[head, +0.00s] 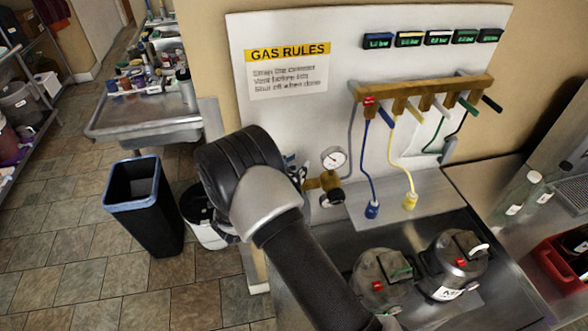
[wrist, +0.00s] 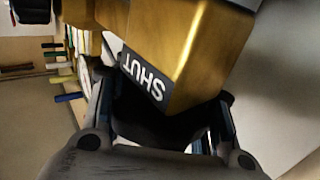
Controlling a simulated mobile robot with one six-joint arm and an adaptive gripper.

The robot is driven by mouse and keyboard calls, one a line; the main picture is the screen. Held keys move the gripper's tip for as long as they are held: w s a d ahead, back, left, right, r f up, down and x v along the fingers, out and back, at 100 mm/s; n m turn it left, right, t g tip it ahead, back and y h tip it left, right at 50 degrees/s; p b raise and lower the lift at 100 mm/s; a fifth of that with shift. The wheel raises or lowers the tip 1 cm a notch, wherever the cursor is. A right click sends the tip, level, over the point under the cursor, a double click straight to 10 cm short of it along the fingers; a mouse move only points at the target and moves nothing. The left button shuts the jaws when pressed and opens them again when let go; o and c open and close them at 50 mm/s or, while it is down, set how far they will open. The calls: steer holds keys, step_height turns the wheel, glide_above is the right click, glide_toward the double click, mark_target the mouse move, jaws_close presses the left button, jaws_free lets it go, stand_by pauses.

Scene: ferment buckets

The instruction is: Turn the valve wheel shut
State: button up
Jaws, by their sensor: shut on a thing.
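A brass valve body (wrist: 190,45) with a dark label reading SHUT (wrist: 143,78) fills the upper middle of the wrist view. Below it a dark part, which looks like the valve wheel (wrist: 165,125), sits between the fingers of my gripper (wrist: 162,118). My gripper is shut on it, with a finger on each side. How far the wheel is turned cannot be told. In the head view the brass fitting (head: 322,183) carries a round white gauge (head: 333,159) and a black knob (head: 332,196). My arm hides most of my gripper and the wheel there.
A white board with a GAS RULES sign (head: 288,52) stands behind. A brass manifold (head: 425,92) with coloured levers and hanging blue and yellow hoses is on the right. Two lidded vessels (head: 455,262) stand below. A black bin (head: 148,205) stands on the floor left.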

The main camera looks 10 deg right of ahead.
steer(key=m+g+h+b, duration=0.1)
steer(key=m+g+b, duration=0.1)
steer(key=g, duration=0.1)
steer(key=s+m+g+h+b, duration=0.1)
steer(key=shift+d+f+g+h, duration=0.15)
steer(key=shift+f+g+h, duration=0.15)
steer(key=shift+f, duration=0.05)
steer(key=m+g+b, duration=0.1)
steer(key=g, duration=0.1)
steer(key=s+m+g+h+b, duration=0.1)
steer(key=m+g, duration=0.1)
steer(key=shift+d, duration=0.15)
steer(key=m+g+b, duration=0.1)
steer(key=g+b, duration=0.1)
steer(key=shift+s+m+g, duration=0.4)
steer(key=shift+s+r+m+g+b, duration=0.15)
steer(key=shift+m+g+b, duration=0.2)
steer(key=shift+g, duration=0.2)
steer(key=shift+s+r+m+g+b, duration=0.1)
steer(key=shift+m+g+b, duration=0.2)
steer(key=shift+g, duration=0.25)
steer(key=shift+c, duration=0.2)
steer(key=o, duration=1)
steer(key=shift+a+r, duration=0.1)
steer(key=shift+a, duration=0.1)
steer(key=shift+c, duration=0.2)
steer(key=shift+o, duration=0.7)
steer(key=shift+d, duration=0.15)
step_height(320, 180, up, 10)
